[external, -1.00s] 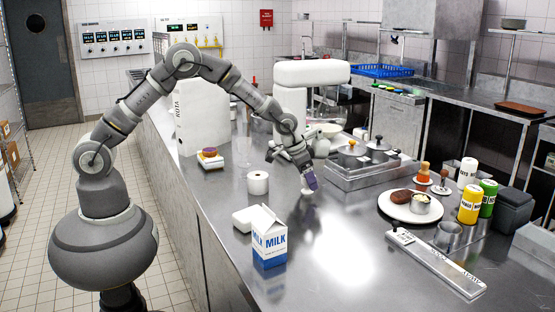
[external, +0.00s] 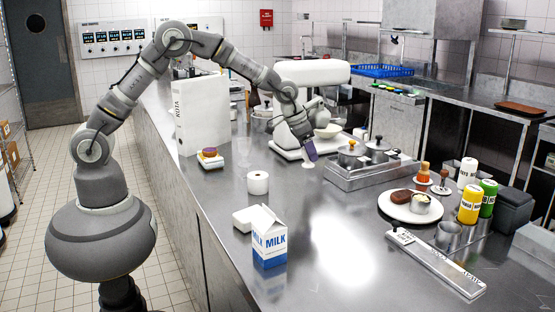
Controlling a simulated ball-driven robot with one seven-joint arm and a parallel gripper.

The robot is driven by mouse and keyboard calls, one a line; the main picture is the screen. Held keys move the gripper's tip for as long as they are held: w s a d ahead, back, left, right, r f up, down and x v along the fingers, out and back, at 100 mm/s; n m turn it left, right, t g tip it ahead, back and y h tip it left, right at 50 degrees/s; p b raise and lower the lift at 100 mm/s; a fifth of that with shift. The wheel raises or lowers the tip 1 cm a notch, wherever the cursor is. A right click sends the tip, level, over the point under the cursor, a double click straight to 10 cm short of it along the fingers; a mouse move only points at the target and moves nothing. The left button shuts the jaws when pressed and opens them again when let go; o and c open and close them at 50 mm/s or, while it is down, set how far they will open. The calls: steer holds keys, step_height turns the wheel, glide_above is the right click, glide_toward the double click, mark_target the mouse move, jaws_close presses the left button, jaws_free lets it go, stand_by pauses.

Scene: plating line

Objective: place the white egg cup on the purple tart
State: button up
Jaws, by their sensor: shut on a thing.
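The white egg cup (external: 308,164) is small in the external view, at the tips of my gripper (external: 309,156). My gripper points down and is shut on it, holding it above the steel counter. The fingers hide part of the cup. The purple tart (external: 209,151) sits to the left, on top of a small white and yellowish item (external: 210,161) on the counter. My gripper is well to the right of the tart, apart from it.
A white KOTA binder (external: 202,115) stands behind the tart. A white roll-like cylinder (external: 257,183), a white box (external: 247,218) and a milk carton (external: 269,240) stand nearer the front. A white mixer (external: 312,73) and a steel container tray (external: 370,174) are near the gripper.

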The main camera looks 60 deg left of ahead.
steer(key=shift+r, duration=0.35)
steer(key=s+a+n+y+p, duration=0.2)
steer(key=s+a+n, duration=0.15)
steer(key=a, duration=0.85)
step_height(320, 180, up, 3)
steer(key=n+g+y+p, duration=0.3)
steer(key=n, duration=0.9)
glide_above(210, 149)
steer(key=f+b, duration=0.1)
steer(key=f, duration=0.2)
steer(key=f+b, duration=0.1)
steer(key=f, duration=0.2)
steer(key=shift+s+d+f+b, duration=0.15)
steer(key=shift+s+f+b, duration=0.05)
steer(key=shift+b, duration=0.15)
steer(key=shift+w+f, duration=0.1)
steer(key=shift+f, duration=0.05)
